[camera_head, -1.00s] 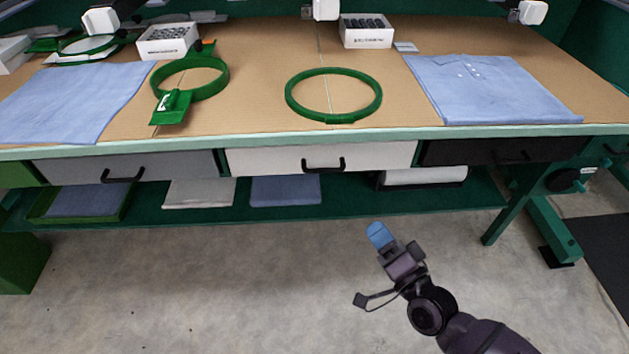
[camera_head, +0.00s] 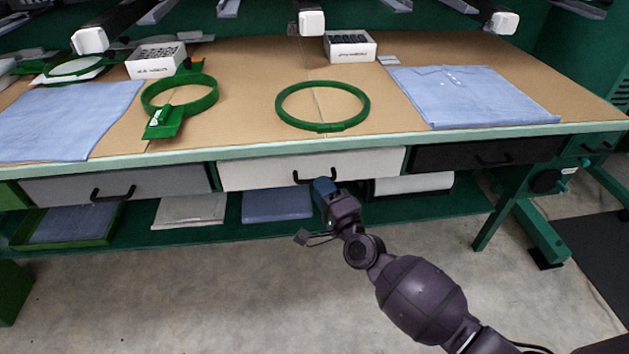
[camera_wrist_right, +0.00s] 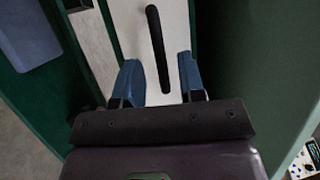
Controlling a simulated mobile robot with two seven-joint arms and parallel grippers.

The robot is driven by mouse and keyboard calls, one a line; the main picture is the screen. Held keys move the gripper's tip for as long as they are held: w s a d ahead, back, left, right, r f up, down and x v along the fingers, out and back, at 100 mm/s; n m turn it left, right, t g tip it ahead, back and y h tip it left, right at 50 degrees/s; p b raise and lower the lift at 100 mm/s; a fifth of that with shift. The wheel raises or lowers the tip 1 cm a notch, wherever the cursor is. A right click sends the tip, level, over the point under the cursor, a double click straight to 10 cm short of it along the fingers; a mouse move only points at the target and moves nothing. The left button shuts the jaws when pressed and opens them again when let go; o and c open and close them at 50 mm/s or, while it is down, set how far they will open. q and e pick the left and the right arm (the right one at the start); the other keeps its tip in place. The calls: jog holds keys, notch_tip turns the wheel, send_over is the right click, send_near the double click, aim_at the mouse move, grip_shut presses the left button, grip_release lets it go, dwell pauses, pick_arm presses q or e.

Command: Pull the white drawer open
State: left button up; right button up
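The white drawer (camera_head: 262,173) is the middle one under the table top and looks shut. Its dark bar handle (camera_head: 316,176) is on its front. My right gripper (camera_head: 324,184) is at the handle, its blue fingertips just below and in front of it. In the right wrist view the two blue fingers of my right gripper (camera_wrist_right: 160,78) are apart, with the black handle (camera_wrist_right: 157,48) running in between them. The white drawer front (camera_wrist_right: 178,20) lies behind the handle. I cannot tell whether a finger touches the handle. My left gripper is not in view.
A grey drawer (camera_head: 170,184) is on the left and a black drawer (camera_head: 450,155) on the right. A lower shelf (camera_head: 345,212) holds folded cloths and a white roll (camera_head: 412,184). The table top carries green hoops (camera_head: 322,128) and blue shirts. The floor in front is clear.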

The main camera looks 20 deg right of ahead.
jog(key=shift+x, duration=1.75)
grip_shut()
